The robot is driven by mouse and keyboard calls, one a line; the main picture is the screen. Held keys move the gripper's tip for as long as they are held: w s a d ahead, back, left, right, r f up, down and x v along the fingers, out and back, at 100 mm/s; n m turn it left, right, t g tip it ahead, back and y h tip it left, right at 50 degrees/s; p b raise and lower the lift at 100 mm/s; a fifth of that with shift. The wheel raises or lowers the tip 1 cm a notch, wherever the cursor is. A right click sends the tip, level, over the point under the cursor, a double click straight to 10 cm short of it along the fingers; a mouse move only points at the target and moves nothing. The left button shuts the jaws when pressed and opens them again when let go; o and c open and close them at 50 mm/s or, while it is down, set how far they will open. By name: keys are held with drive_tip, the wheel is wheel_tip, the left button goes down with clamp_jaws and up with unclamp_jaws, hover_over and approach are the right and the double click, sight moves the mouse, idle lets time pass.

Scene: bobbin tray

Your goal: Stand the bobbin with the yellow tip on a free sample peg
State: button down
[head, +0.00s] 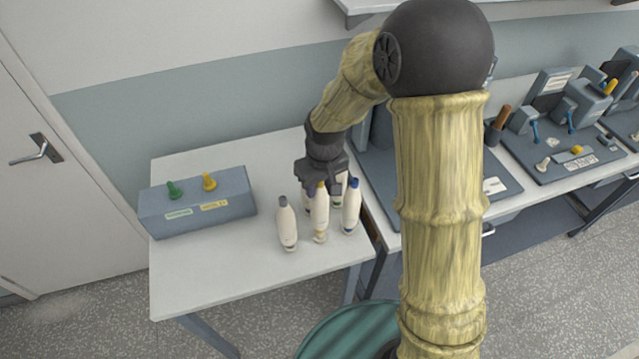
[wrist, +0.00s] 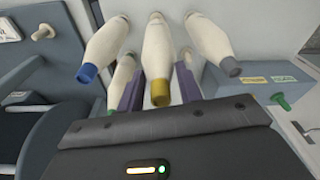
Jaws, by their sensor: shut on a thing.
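The yellow-tipped bobbin (head: 320,213) is cream and upright, between a grey-tipped and a blue-tipped bobbin near the table's right front. I cannot tell whether its base is lifted off the table. My gripper (head: 323,182) reaches it from behind and is shut on it. In the wrist view the bobbin (wrist: 158,55) stands between my two purple fingers (wrist: 159,90), its yellow tip nearest the camera. A grey-blue block (head: 200,218) at the left carries a green peg (head: 174,190) and a yellow peg (head: 209,181), both bare, with labels too small to read.
The grey-tipped bobbin (head: 287,226) and blue-tipped bobbin (head: 351,208) stand close on either side. Other bobbins, one green-tipped (wrist: 121,75), are partly hidden behind my fingers. The table (head: 250,275) is clear in front. Benches with peg panels (head: 560,160) stand at the right.

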drive_tip(key=shift+f+b, duration=1.45)
drive_tip(key=shift+f, duration=0.5)
drive_tip(key=c, duration=0.9)
unclamp_jaws()
drive_tip(key=shift+o, duration=0.2)
drive_tip(key=shift+r, duration=0.15)
wheel_tip(320, 180, up, 17)
drive_tip(key=s+d+b, duration=0.1)
drive_tip(key=s+b, duration=0.1)
drive_tip(key=s+d+f+m+t, duration=0.1)
drive_tip(key=s+d+f+m, duration=0.4)
drive_tip(key=s+d+f, duration=0.5)
wheel_tip(320, 180, down, 3)
drive_tip(key=d, duration=0.2)
drive_tip(key=shift+s+d+r+h, duration=0.15)
drive_tip(key=shift+s+d+h, duration=0.05)
drive_tip(key=shift+d+h, duration=0.1)
